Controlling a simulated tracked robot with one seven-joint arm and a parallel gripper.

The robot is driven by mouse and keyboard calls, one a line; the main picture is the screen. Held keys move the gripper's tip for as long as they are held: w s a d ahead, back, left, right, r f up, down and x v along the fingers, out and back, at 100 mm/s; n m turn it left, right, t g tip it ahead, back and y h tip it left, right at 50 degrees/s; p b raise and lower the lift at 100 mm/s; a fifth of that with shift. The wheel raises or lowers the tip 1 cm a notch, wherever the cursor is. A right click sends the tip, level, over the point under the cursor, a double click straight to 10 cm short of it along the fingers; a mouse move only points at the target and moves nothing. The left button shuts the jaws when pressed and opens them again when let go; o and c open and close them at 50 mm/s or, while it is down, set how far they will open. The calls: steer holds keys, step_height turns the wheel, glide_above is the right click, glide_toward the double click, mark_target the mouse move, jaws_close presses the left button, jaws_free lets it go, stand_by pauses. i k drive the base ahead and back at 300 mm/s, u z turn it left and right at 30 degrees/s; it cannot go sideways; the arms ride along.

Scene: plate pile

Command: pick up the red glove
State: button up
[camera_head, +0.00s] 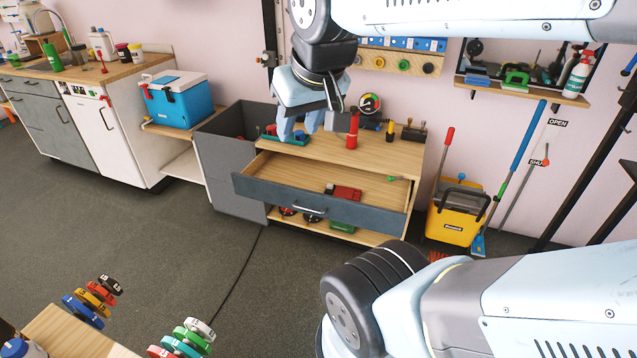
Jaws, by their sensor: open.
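My gripper (300,122) hangs over the left part of a wooden workbench (280,160), its light blue fingers pointing down and spread apart with nothing between them. I cannot make out a red glove for certain. A red object (345,192) lies in the open drawer (300,183), to the right of and below my gripper; its shape is too small to tell. A red bottle (352,132) stands upright on the bench to the right of my gripper. Part of the bench top is hidden behind the gripper.
A grey open bin (228,160) stands left of the bench. The drawer sticks out at the front, with items on the shelf below. A blue cooler (180,97) and a yellow bucket (456,215) stand to either side. The middle floor is clear.

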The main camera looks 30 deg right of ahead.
mark_target(348, 193)
steer(key=i, duration=0.9)
steer(key=z, duration=0.05)
